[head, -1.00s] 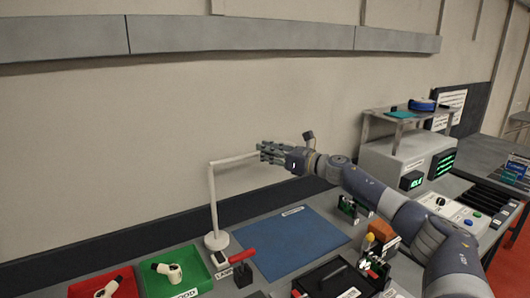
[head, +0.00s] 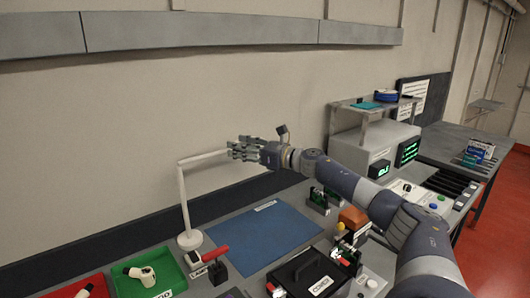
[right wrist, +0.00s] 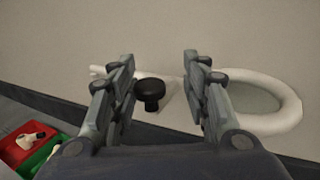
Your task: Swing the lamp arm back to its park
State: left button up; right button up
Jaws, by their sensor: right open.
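The lamp is a thin white post (head: 184,205) on a round base, with a white lamp arm (head: 203,157) reaching right from its top. My right gripper (head: 243,149) is at the arm's far end, fingers pointing left. In the right wrist view the gripper (right wrist: 160,78) is open. A black knob (right wrist: 150,92) shows between its fingers, apart from both as far as I can tell. The white ring-shaped lamp head (right wrist: 290,122) lies behind and right of the right-hand finger. In the head view my gripper hides the knob and ring. No park mark is readable. My left gripper is not in view.
Below are a blue mat (head: 262,235), a green tray (head: 125,287) with a white part, a red tray (head: 62,292), a red-handled lever (head: 215,253) and a black case (head: 305,272). A grey instrument with a shelf (head: 372,108) stands right. The wall is close behind the lamp.

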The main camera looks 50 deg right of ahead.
jog(key=v, duration=1.1)
jog(key=shift+d, duration=0.2)
dwell(0.9)
